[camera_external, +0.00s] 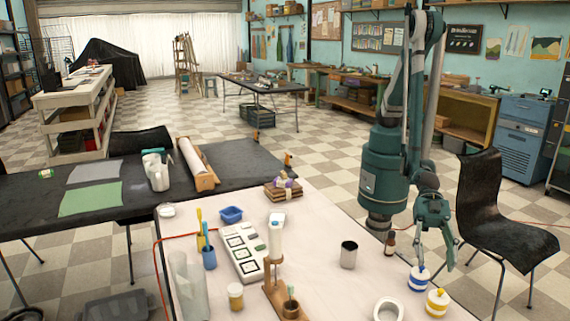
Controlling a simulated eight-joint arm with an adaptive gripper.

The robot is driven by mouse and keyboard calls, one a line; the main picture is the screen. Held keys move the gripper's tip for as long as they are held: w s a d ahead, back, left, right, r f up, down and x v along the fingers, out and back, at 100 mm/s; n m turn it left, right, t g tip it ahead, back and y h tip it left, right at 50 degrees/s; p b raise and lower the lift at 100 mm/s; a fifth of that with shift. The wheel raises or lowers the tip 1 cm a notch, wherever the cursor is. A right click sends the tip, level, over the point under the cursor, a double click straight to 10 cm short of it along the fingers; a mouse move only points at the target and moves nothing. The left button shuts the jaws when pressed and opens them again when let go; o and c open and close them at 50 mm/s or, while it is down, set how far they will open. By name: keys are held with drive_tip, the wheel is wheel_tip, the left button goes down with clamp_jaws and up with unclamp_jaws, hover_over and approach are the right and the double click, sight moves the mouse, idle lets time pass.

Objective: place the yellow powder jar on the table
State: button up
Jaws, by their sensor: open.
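A white jar with yellow bands and a yellow top (437,303) stands upright near the right edge of the pale table (335,295). My gripper (434,266) hangs pointing down at the table's right edge, above and behind the yellow-banded jar. Its fingers are apart, with nothing seen held between them. The fingertips look close to the blue-banded jar; I cannot tell whether they touch it. A small jar with yellowish contents (235,297) stands at the left front.
A white ring-shaped dish (388,310), a metal cup (348,254) and a small brown bottle (390,243) stand near the jars. A wooden stand (274,285) and a white mold tray (242,250) are further left. A black chair (510,235) is right of the table.

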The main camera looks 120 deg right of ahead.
drive_tip(key=w+d+r+m+t+h, duration=0.1)
drive_tip(key=w+d+r+h, duration=0.1)
drive_tip(key=w+d+r, duration=0.55)
drive_tip(key=w+d+r+m+h, duration=0.15)
drive_tip(key=w+d+r, duration=0.3)
drive_tip(key=d, duration=0.65)
drive_tip(key=w+d+r+m+h, duration=0.15)
drive_tip(key=d+r, duration=0.25)
drive_tip(key=d, duration=0.7)
drive_tip(key=w+d+r+m+h, duration=0.15)
drive_tip(key=d+r, duration=0.25)
drive_tip(key=d, duration=0.7)
drive_tip(key=s+d+r+h, duration=0.1)
drive_tip(key=s+d+r, duration=0.15)
drive_tip(key=d, duration=0.85)
drive_tip(key=s+d+r+m+g+h, duration=0.1)
drive_tip(key=s+d+m, duration=0.1)
drive_tip(key=s+d, duration=0.7)
drive_tip(key=s+d+r+m+g+h, duration=0.1)
drive_tip(key=s+d+m+h, duration=0.1)
drive_tip(key=s+d, duration=0.8)
drive_tip(key=d, duration=0.6)
drive_tip(key=shift+s+r+m+g, duration=0.15)
drive_tip(key=shift+s+m+g, duration=0.1)
drive_tip(key=shift+m+g, duration=0.1)
